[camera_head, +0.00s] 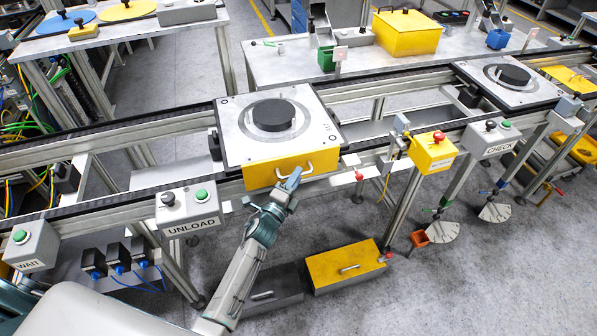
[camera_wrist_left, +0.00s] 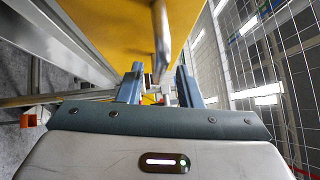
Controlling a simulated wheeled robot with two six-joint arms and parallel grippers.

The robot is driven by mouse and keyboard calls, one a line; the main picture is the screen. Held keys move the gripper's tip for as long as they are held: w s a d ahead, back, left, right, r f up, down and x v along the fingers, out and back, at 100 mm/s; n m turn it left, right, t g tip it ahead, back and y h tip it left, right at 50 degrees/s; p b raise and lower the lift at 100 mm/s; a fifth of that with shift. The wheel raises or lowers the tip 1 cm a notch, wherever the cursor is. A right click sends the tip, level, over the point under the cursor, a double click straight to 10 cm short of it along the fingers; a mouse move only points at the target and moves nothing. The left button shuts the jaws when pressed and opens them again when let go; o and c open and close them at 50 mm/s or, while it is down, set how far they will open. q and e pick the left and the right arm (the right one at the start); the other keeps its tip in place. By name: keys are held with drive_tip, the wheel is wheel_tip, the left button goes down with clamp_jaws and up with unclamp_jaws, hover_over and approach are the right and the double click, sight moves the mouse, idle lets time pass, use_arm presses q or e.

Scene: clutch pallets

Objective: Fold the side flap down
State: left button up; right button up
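The side flap (camera_head: 262,174) is a yellow panel on the near side of the pallet (camera_head: 235,148), below the pallet's grey top plate. It has a pale bar handle (camera_head: 307,169). My left gripper (camera_head: 291,180) is at this handle, in front of the flap. In the left wrist view the fingers (camera_wrist_left: 160,92) stand apart, and the handle bar (camera_wrist_left: 161,40) reaches down between them with gaps at both sides. The yellow flap (camera_wrist_left: 105,25) fills the top of that view. Whether a finger touches the bar cannot be told. My right gripper is not in view.
The pallet, with a black disc (camera_head: 273,115) on top, sits on the conveyor rail (camera_head: 170,178). An UNLOAD button box (camera_head: 188,207) is left of my arm, and a yellow emergency-stop box (camera_head: 433,152) is at the right. A yellow-lidded box (camera_head: 345,266) lies on the floor below.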

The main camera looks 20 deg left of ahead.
use_arm(q)
drive_tip(key=shift+x, duration=1)
clamp_jaws()
